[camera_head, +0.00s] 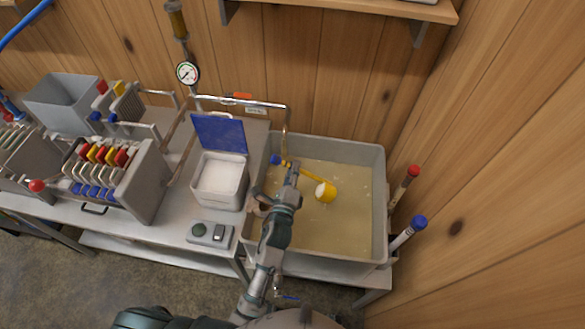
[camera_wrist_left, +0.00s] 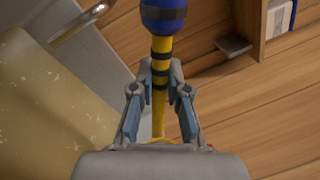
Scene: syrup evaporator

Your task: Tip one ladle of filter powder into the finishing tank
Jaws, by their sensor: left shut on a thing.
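My left gripper (camera_head: 291,172) is shut on the yellow handle of the ladle (camera_head: 329,194), with the handle's blue end sticking out to the left. The ladle's yellow cup hangs over the finishing tank (camera_head: 378,165), a grey open tank of cloudy yellowish liquid. White powder shows in the cup; its exact tilt is hard to tell. In the left wrist view the fingers (camera_wrist_left: 158,92) close around the black-banded handle (camera_wrist_left: 160,60); the cup is hidden there. An open tub (camera_head: 219,200) of white powder, its blue lid raised, stands left of the tank. My right gripper is not in view.
A metal pipe (camera_head: 240,102) runs behind the tub to the tank. A small grey device (camera_head: 210,234) sits in front of the tub. A filter press (camera_head: 110,170) stands at left. Red- and blue-capped rods (camera_head: 404,237) stand at the tank's right side, near the wooden wall.

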